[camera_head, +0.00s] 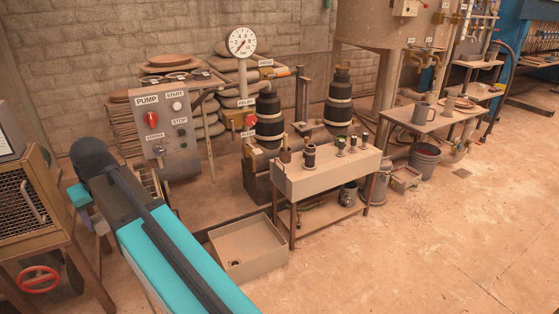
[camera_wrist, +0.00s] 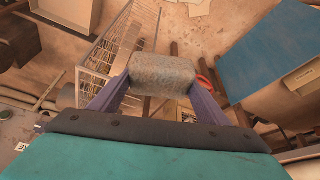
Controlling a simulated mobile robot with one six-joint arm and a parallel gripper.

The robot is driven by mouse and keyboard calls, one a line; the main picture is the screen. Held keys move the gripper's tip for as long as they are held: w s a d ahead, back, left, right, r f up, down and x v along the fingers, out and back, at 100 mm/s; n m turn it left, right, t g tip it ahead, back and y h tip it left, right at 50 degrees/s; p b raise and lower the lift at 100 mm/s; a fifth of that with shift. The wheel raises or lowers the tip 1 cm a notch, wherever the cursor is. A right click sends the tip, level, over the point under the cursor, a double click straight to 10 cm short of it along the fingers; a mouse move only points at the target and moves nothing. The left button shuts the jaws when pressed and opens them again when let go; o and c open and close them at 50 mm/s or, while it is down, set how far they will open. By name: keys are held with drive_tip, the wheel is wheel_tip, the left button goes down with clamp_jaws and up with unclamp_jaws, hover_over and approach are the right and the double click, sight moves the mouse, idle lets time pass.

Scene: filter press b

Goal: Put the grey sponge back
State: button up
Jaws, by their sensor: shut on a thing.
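In the wrist view my gripper (camera_wrist: 160,88) is shut on the grey sponge (camera_wrist: 163,73), a speckled rounded block held between two purple fingers. The sponge is in the air above the floor. A white wire rack (camera_wrist: 105,45) shows below and to the left of it. How far the sponge is above the rack I cannot tell. In the head view my teal arm reaches to the left, and the sponge is hidden there.
A blue-topped surface (camera_wrist: 275,50) stands at right in the wrist view, near a red ring (camera_wrist: 207,78). In the head view a pump control box (camera_head: 165,128), an open floor tray (camera_head: 250,250) and a bench (camera_head: 325,172) stand near my arm.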

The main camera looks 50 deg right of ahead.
drive_tip(key=s+r, duration=0.4)
drive_tip(key=shift+s, duration=0.2)
drive_tip(key=shift+a, duration=0.1)
